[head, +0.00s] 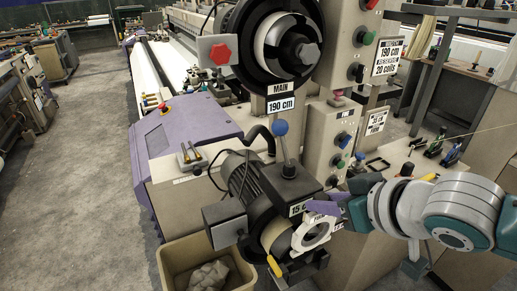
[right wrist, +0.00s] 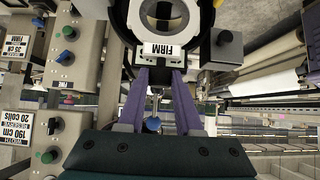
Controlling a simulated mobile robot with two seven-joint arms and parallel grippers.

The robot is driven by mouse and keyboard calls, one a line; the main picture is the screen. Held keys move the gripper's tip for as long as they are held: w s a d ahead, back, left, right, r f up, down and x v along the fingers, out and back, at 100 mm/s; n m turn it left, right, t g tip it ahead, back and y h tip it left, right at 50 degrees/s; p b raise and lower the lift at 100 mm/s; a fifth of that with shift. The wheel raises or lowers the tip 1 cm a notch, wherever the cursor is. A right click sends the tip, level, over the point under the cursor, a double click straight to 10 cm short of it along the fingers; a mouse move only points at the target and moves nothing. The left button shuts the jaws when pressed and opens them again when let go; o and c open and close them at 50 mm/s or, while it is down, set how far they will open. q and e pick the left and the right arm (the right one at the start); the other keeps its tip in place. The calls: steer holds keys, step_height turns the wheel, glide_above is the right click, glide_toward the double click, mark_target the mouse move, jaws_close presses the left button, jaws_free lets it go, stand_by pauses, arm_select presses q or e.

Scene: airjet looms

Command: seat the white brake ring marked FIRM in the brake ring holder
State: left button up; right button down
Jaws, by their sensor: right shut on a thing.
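The white brake ring (head: 313,233) marked FIRM is at the lower middle of the head view, with its open centre visible. It also shows at the top of the right wrist view (right wrist: 162,48), label facing the camera. My right gripper (head: 328,212) is shut on the ring's label tab with its purple fingers (right wrist: 163,76). The ring is in front of a dark round unit (head: 262,213) with a beige face, which looks like the holder. The ring partly hides it; I cannot tell whether they touch. My left gripper is not in view.
A blue-knobbed lever (head: 280,130) rises above a box labelled 15 c. The large MAIN unit (head: 280,45) stands above. A grey button box (head: 330,140) is to the right. A tan bin (head: 170,265) stands below left. The grey floor at left is clear.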

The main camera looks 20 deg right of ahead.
mark_target(315, 237)
steer(key=shift+f+b, duration=0.6)
steer(key=shift+f, duration=0.2)
steer(key=shift+f+b, duration=0.9)
steer(key=shift+f, duration=0.25)
steer(key=shift+f+b, duration=0.8)
steer(key=shift+f, duration=0.25)
steer(key=shift+f+b, duration=0.95)
steer(key=shift+f, duration=0.2)
steer(key=shift+f+b, duration=0.65)
steer(key=shift+f, duration=0.15)
steer(key=c, duration=0.5)
jaws_free()
steer(key=shift+s, duration=0.1)
